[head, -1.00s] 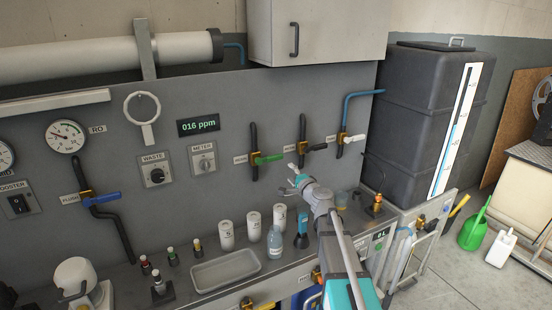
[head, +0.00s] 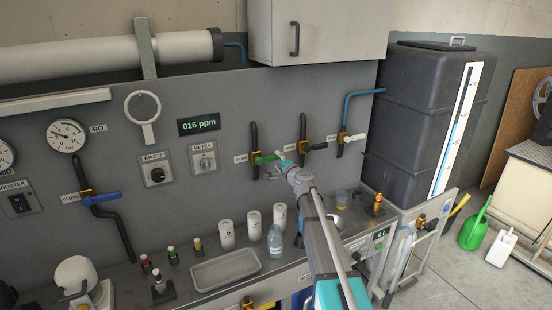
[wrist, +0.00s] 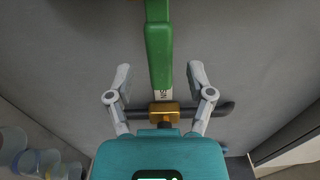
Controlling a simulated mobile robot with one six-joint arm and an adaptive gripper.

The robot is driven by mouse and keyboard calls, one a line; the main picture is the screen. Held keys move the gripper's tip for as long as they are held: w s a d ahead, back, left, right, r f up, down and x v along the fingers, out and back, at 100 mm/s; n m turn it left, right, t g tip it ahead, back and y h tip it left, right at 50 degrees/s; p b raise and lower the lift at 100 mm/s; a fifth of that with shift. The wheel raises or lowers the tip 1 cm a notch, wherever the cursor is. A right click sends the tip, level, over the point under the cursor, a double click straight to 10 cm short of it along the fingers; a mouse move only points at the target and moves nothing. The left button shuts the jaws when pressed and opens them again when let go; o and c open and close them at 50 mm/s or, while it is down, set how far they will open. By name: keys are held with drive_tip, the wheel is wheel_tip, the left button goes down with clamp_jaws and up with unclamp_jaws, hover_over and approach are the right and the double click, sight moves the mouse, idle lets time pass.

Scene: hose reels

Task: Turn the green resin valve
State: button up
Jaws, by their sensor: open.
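The green resin valve handle (head: 266,158) is a lever on the grey wall panel. It points right from its brass body and lies roughly level. In the wrist view the green lever (wrist: 159,50) runs up the middle of the picture from above the brass valve body (wrist: 165,111). My gripper (head: 281,166) is at the lever's free end in the head view and partly covers it. In the wrist view my gripper (wrist: 159,66) is open, with one finger on each side of the lever and clear gaps to both. I see no contact.
A black-handled valve (head: 314,147) and a white-handled valve (head: 352,138) sit to the right on the panel. Below, white canisters (head: 253,225), a clear bottle (head: 275,243) and a tray (head: 226,268) stand on the counter. The panel left of the green valve is clear below the meter switch (head: 203,160).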

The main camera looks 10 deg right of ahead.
sight(277, 158)
drive_tip(key=shift+x, duration=1.55)
clamp_jaws()
drive_tip(key=shift+d, duration=0.25)
drive_tip(key=shift+a, duration=0.15)
